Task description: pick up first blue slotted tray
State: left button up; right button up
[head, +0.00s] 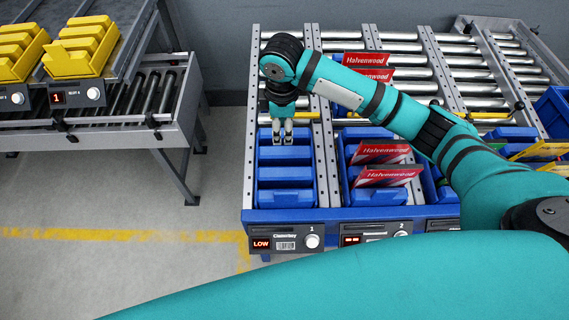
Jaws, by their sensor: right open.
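A blue slotted tray (285,176) sits in lane 1 at the front left end of the roller rack. It has several crosswise compartments, and those that show look empty. My right gripper (282,140) points down over the rear part of this tray. Its two fingers are open with a small gap between them, and nothing shows between them. The gripper hides part of the tray's back end. I cannot tell whether the fingertips touch the tray. My left gripper is not in view.
Lane 2 holds a blue tray (378,197) with red Halvenwood packs (388,174). More red packs (366,60) lie farther back. The lane 1 label (286,243) reads LOW. Yellow bins (80,47) stand on another rack at left. Open floor lies between the racks.

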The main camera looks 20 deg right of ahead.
aim_at(282, 150)
notch_tip(282, 150, down, 4)
jog(key=shift+r+p, duration=0.1)
jog(key=shift+p, duration=0.25)
jog(key=f, duration=0.1)
jog(key=f+p, duration=0.1)
jog(key=f, duration=0.2)
jog(key=shift+w+d+f, duration=0.1)
jog(key=shift+w, duration=0.15)
notch_tip(282, 150, down, 4)
jog(key=shift+r+p, duration=0.25)
jog(key=shift+p, duration=0.4)
jog(key=shift+w+f, duration=0.1)
jog(key=shift+f, duration=0.15)
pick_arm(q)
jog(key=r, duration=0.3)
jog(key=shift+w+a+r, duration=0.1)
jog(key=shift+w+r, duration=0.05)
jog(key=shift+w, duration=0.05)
pick_arm(e)
grip_shut()
